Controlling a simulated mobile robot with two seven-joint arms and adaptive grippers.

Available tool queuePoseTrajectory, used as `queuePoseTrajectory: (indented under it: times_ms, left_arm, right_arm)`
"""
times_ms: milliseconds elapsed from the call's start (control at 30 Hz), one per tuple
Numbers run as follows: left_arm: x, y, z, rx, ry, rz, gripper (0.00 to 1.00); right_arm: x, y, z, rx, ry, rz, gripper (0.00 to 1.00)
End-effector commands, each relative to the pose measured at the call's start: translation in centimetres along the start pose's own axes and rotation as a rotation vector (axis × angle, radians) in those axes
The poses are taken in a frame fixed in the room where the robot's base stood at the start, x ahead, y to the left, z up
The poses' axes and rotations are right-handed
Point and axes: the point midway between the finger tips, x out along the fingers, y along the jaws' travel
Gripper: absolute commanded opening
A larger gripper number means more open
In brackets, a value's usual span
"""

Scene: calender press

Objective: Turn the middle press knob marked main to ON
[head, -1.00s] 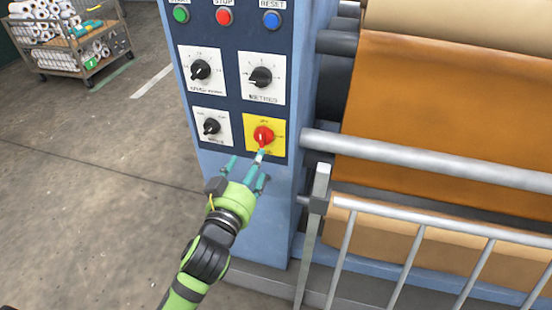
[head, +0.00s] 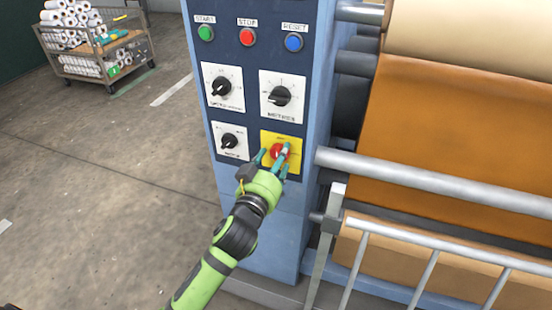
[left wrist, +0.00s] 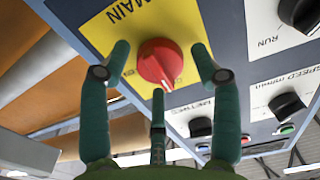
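The red main knob (head: 277,151) sits on a yellow plate (head: 295,144) at the lower right of the press's control panel. In the left wrist view the same red knob (left wrist: 160,63) is close and its plate reads MAIN. Its setting cannot be read. My left gripper (head: 272,160) is at the knob and partly covers it in the head view. In the left wrist view its teal fingers (left wrist: 160,68) are spread, one each side of the knob and a third below. Contact cannot be told. My right gripper is not in view.
Other black knobs (head: 221,87) (head: 280,96) (head: 230,140) are beside and above the yellow plate. Green, red and blue buttons (head: 247,37) line the top. Right of the panel are a grey rail (head: 430,182) and rollers. A cart (head: 100,55) stands far left on open floor.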

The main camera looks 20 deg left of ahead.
Motion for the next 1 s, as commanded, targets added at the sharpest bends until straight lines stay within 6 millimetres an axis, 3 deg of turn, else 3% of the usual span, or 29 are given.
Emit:
queuePoseTrajectory:
  times_ms: [33,100,567,1000]
  left_arm:
    - [0.0,0.0,0.0,0.000,0.000,0.000,0.33]
    - [0.0,0.0,0.0,0.000,0.000,0.000,0.12]
    - [0.0,0.0,-0.2,0.063,0.001,0.000,0.12]
    - [0.0,0.0,-0.4,0.413,0.002,-0.001,0.12]
  right_arm:
    - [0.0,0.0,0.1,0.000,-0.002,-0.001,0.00]
    - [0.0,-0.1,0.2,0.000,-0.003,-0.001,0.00]
    - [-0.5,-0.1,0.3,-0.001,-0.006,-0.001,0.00]
    - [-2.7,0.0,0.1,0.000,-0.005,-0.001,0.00]
